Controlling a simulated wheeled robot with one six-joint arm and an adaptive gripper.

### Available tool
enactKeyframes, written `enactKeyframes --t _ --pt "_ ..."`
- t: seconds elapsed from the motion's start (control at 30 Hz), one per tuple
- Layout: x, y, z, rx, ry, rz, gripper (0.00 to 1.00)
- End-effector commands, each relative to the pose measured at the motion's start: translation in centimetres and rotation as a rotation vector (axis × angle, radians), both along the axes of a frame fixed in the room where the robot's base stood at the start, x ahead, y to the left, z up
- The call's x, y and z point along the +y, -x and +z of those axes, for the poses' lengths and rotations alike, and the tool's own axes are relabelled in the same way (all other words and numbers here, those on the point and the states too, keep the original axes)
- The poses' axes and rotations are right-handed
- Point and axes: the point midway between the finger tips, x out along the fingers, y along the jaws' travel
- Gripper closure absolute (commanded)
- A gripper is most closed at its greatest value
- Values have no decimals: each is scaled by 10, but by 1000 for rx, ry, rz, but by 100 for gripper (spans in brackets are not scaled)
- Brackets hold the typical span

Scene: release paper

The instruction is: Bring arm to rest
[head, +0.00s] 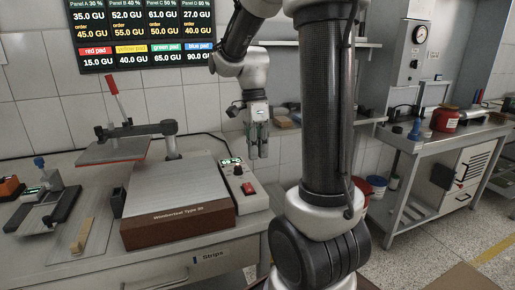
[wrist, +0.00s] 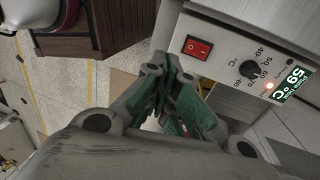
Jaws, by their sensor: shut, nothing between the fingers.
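My gripper (head: 258,151) hangs down from my raised arm in the head view, shut and empty. It is over or near the control box (head: 238,180) with its red switch; the exact gap cannot be told. In the wrist view my grey fingers with green pads fill the middle, and the red switch (wrist: 196,47) and black dial (wrist: 249,69) of the control box show at the upper right. Its display reads 59 °C.
A brown-fronted heating plate (head: 180,203) and a press with a red handle (head: 113,84) stand on the left bench. A scale (head: 43,210) sits at far left. The floor at right is clear.

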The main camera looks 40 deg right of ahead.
Motion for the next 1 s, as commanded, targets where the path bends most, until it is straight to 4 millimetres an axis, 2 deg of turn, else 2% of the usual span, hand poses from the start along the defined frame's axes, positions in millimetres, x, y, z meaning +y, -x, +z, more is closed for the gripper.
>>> enactKeyframes --t 0.1,0.33,0.47,0.57,0.67,0.77,0.9,1.0 --pt "1 2 9 -1 0 0 100" --pt "1 3 11 0 -2 10 100" --pt "0 1 10 -17 -26 147 100" --pt "0 1 4 -37 -64 381 100" --pt "1 13 -2 -67 -108 685 100" --pt "8 32 4 -132 -119 1023 100" --pt "22 68 21 -238 -59 1514 100" --pt "31 91 31 -298 23 1738 100"
